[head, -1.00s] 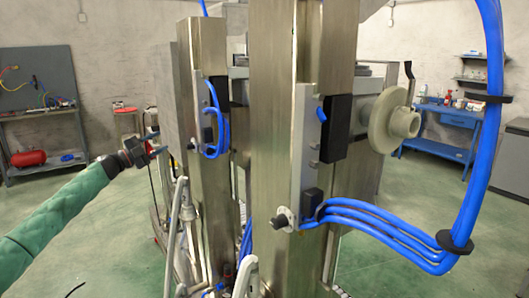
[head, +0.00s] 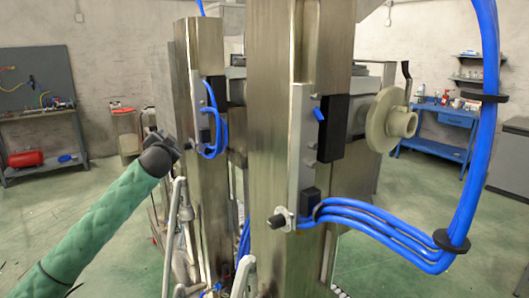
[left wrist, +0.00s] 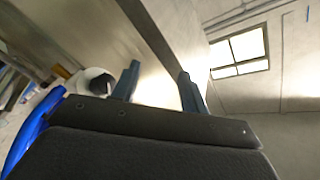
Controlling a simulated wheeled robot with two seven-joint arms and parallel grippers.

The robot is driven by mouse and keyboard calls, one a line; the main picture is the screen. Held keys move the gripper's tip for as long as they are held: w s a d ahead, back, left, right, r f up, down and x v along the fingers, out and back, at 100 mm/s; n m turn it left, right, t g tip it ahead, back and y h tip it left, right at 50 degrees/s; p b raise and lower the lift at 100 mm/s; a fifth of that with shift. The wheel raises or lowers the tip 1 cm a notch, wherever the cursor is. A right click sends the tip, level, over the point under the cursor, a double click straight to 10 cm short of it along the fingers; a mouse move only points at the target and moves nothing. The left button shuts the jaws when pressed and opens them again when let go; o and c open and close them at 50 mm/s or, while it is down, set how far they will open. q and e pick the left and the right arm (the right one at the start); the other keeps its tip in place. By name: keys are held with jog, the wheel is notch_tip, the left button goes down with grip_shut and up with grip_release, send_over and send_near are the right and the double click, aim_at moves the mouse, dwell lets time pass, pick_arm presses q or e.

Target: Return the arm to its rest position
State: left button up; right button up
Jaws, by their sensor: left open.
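My left arm, in a green quilted sleeve (head: 100,222), reaches in from the lower left of the head view. Its dark gripper (head: 158,137) is at the left side of the farther metal column (head: 207,150), and its fingers are hard to make out there. In the left wrist view the gripper (left wrist: 160,82) has its two fingers apart with nothing held between them. A metal surface and a window lie beyond the fingers. My right gripper is not in view.
A nearer metal column (head: 272,130) with thick blue cables (head: 390,240) and a pale round flange (head: 388,120) fills the middle and right. A workbench (head: 45,150) stands far left, a blue one (head: 440,128) far right. Green floor is open at left.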

pick_arm(q)
jog(key=s+d+f+n+g+h, duration=0.1)
jog(key=s+d+f+g, duration=0.45)
jog(key=s+f, duration=0.9)
jog(key=s+d+f+n+g+h, duration=0.1)
jog(key=s+d+f+g+h, duration=0.15)
jog(key=s+d+f, duration=0.9)
jog(key=s+f+n+g, duration=0.1)
jog(key=s+f+g, duration=0.1)
jog(key=s+f, duration=0.7)
jog(key=s+d+f+n+g+h, duration=0.1)
jog(key=s+f+g, duration=0.2)
jog(key=s+f, duration=0.7)
jog(key=s+f+n+g, duration=0.1)
jog(key=s+f, duration=0.8)
jog(key=s, duration=1)
jog(key=shift+s+d+f+g, duration=0.15)
jog(key=shift+f+g, duration=0.05)
jog(key=shift+g, duration=0.7)
jog(key=shift+h, duration=0.25)
